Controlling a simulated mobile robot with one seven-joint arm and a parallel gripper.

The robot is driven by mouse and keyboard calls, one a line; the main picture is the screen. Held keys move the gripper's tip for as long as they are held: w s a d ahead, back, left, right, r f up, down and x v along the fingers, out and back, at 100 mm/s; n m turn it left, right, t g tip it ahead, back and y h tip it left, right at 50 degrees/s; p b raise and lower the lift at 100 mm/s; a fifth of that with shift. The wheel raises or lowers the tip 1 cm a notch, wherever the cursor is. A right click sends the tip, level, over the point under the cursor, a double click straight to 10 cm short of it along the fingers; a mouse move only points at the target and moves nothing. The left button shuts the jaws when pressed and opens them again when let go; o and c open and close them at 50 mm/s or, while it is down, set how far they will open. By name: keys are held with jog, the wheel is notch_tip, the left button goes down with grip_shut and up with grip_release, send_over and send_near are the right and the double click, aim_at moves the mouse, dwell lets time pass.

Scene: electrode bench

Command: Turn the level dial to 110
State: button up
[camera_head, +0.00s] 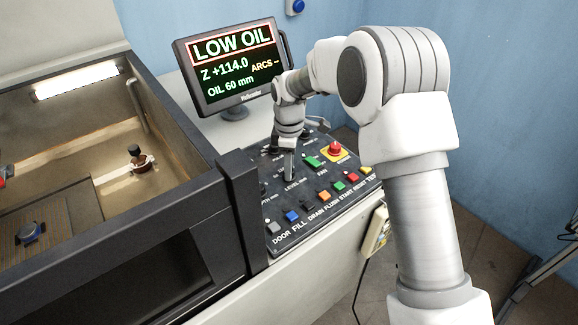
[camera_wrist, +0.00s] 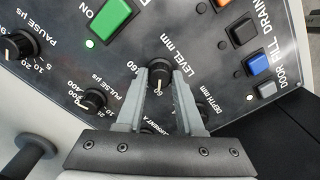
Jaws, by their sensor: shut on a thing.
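The level dial (camera_wrist: 159,72) is a round black knob with a pale pointer mark, under the label "LEVEL mm" in the wrist view. My gripper (camera_wrist: 159,78) has its two grey fingers on either side of this dial and is shut on it. In the head view my gripper (camera_head: 289,172) reaches down to the control panel (camera_head: 320,198) just above the word LEVEL, and the dial is hidden there. The number 60 shows beside the dial; the rest of its scale is mostly covered by the fingers. The monitor (camera_head: 228,65) reads "LOW OIL", "Z +114.0" and "OIL 60 mm".
Other knobs sit close by, such as the pulse dial (camera_wrist: 93,101) and the pause dial (camera_wrist: 20,45). A green button (camera_wrist: 111,18) and a row with a blue button (camera_wrist: 258,64) flank the level dial. The open oil tank (camera_head: 80,185) lies left of the panel.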

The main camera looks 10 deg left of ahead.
grip_shut()
jog(key=m, duration=0.4)
jog(key=shift+m, duration=0.3)
jog(key=shift+r+m, duration=0.1)
jog(key=shift+m, duration=1.9)
jog(key=o, duration=1)
grip_release()
jog(key=shift+o, duration=0.2)
